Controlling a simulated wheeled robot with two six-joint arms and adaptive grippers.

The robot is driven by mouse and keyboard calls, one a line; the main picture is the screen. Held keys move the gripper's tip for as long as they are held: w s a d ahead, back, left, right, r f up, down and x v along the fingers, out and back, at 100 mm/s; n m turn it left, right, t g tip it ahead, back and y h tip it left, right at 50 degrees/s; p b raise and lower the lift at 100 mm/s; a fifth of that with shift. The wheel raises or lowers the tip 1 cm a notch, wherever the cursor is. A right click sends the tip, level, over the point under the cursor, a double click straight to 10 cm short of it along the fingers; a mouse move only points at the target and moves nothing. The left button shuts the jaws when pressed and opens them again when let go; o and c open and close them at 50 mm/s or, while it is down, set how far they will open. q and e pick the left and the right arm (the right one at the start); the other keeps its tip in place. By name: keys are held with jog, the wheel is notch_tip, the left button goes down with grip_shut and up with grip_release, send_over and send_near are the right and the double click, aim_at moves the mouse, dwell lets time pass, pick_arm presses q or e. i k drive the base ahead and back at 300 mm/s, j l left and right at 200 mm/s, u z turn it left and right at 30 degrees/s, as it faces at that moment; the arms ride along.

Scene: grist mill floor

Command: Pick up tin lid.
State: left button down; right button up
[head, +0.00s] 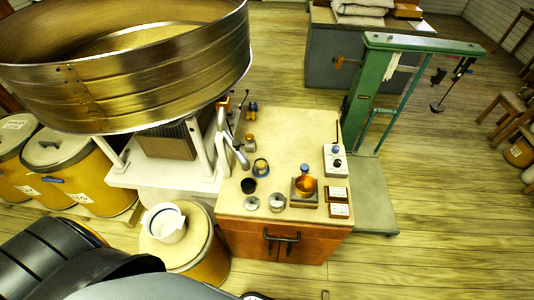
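A small cabinet (295,130) with a pale top and orange-brown front holds several small items. Near its front edge lies a small round grey metal piece (251,204), flat enough to be the tin lid. Beside it to the right is another round metal piece (277,203) that looks a little taller; which of the two is the tin lid I cannot tell for sure. They are apart from each other. Neither of my grippers shows in the head view.
A lidded drum (205,260) stands front left, a green platform scale (365,95) right.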

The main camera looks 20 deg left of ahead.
aim_at(251, 204)
jog(key=u, duration=0.85)
